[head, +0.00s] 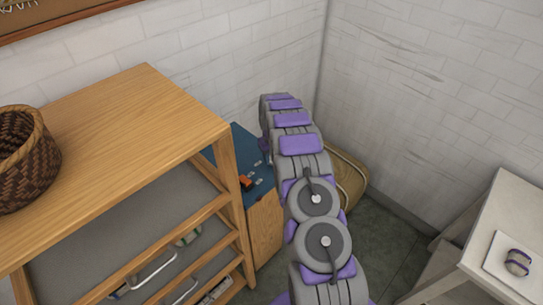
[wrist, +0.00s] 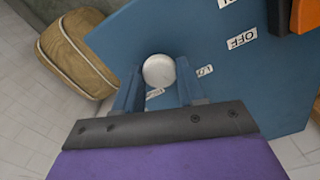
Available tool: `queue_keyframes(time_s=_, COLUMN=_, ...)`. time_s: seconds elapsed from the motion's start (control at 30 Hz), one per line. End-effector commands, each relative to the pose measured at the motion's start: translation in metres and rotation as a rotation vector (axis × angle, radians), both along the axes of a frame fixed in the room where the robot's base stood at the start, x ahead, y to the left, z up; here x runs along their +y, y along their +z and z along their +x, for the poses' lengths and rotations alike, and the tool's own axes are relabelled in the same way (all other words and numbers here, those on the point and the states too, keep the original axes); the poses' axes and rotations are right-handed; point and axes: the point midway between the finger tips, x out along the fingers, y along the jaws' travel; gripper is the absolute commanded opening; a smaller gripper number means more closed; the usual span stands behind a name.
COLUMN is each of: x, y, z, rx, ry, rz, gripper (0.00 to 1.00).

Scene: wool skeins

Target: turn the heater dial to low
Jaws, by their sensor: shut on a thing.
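The heater dial (wrist: 159,69) is a round, off-white knob on the heater's blue panel (wrist: 195,30) in the wrist view. My gripper (wrist: 157,86) is shut on it, with one blue finger on each side. A small label (wrist: 205,71) lies to the right of the dial, its print too small to read surely. Another label (wrist: 155,93) shows between the fingers, partly covered. The dial's pointing mark cannot be made out. In the head view the blue panel (head: 257,160) shows left of my arm, which hides the dial and gripper.
An orange switch (wrist: 303,16) sits near the OFF label (wrist: 238,39). A tan cushion-like thing (head: 348,185) lies by the wall corner. A wooden shelf unit (head: 120,120) with a woven basket (head: 30,160) stands left; a pale table (head: 505,215) stands right.

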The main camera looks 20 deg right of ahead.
Motion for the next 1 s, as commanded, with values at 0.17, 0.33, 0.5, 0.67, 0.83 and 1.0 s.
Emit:
queue_keyframes(time_s=0.17, x=-0.0014, y=0.0015, z=0.0005, rx=-0.002, ry=0.137, rz=-0.001, gripper=0.09)
queue_keyframes(time_s=0.33, x=-0.0012, y=0.0013, z=0.0004, rx=-0.002, ry=0.241, rz=-0.001, gripper=0.09)
queue_keyframes(time_s=0.5, x=-0.0010, y=0.0011, z=0.0004, rx=-0.002, ry=0.310, rz=-0.001, gripper=0.09)
queue_keyframes(time_s=0.67, x=-0.0009, y=0.0010, z=0.0004, rx=-0.001, ry=0.345, rz=-0.002, gripper=0.09)
queue_keyframes(time_s=0.83, x=-0.0009, y=0.0009, z=0.0003, rx=-0.001, ry=0.358, rz=-0.002, gripper=0.09)
queue_keyframes(time_s=1.0, x=-0.0010, y=0.0009, z=0.0003, rx=-0.001, ry=0.359, rz=-0.002, gripper=0.09)
